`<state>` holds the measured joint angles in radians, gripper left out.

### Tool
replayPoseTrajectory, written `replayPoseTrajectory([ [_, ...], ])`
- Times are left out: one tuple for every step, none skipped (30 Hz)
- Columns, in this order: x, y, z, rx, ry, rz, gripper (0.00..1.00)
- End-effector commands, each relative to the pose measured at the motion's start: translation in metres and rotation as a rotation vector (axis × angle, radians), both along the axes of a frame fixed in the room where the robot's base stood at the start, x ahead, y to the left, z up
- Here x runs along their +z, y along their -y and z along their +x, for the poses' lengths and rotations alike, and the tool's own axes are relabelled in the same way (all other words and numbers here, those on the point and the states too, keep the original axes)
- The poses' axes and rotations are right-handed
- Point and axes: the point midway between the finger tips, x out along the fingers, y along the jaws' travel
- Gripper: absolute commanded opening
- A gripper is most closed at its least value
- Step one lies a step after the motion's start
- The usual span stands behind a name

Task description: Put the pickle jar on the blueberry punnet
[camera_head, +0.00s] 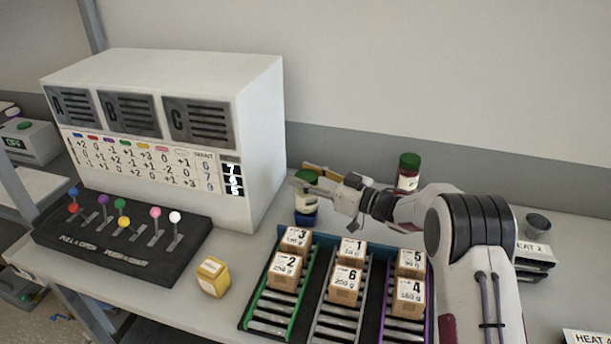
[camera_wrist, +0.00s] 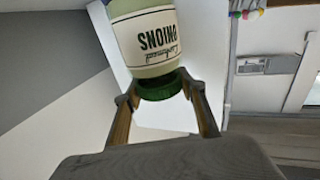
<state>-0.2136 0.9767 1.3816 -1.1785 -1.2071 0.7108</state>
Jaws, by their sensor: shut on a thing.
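My gripper (camera_head: 312,184) is at the back of the table, shut on a green-lidded jar (camera_wrist: 148,42). In the wrist view the jar is held by its green lid between the two fingers, and its pale label reads "ONIONS", upside down in the picture. In the head view only its green lid (camera_head: 306,176) shows clearly. Below it is a small item with a pale band and dark blue lower part (camera_head: 305,218). I cannot tell whether this is the blueberry punnet, or whether the jar touches it.
Another green-lidded jar (camera_head: 408,172), with dark red contents, stands behind my arm. A roller rack (camera_head: 270,328) with several numbered boxes is in front. A yellow box (camera_head: 212,276), a lever panel (camera_head: 120,250) and a white machine (camera_head: 255,130) are at left. The table between yellow box and rack is clear.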

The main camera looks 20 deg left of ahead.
Motion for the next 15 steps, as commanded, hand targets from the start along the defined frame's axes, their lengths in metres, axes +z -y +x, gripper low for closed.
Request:
replayPoseTrajectory([
  [0.0005,-0.0001,0.0003,0.000,0.002,0.003,0.00],
  [-0.0001,-0.0001,0.0003,0.000,0.002,0.003,0.00],
  [-0.0013,0.0000,0.0000,0.000,0.000,0.000,0.50],
  [-0.0013,0.0000,0.0000,0.000,0.000,0.000,0.57],
  [-0.0013,0.0000,0.0000,0.000,0.000,0.000,0.57],
  [-0.0013,0.0000,0.0000,0.000,0.000,0.000,0.57],
  [-0.0013,0.0000,0.0000,0.000,0.000,0.000,0.57],
  [-0.0013,0.0000,0.0000,0.000,0.000,0.000,0.57],
  [-0.0013,0.0000,0.0000,0.000,0.000,0.000,0.57],
  [-0.0013,0.0000,0.0000,0.000,0.000,0.000,0.57],
  [-0.0013,0.0000,0.0000,0.000,0.000,0.000,0.57],
  [-0.0013,0.0000,0.0000,0.000,0.000,0.000,0.57],
  [-0.0013,0.0000,0.0000,0.000,0.000,0.000,0.57],
  [-0.0012,0.0000,0.0000,0.000,0.000,0.000,0.57],
  [-0.0009,0.0000,0.0000,0.000,0.000,0.000,0.57],
])
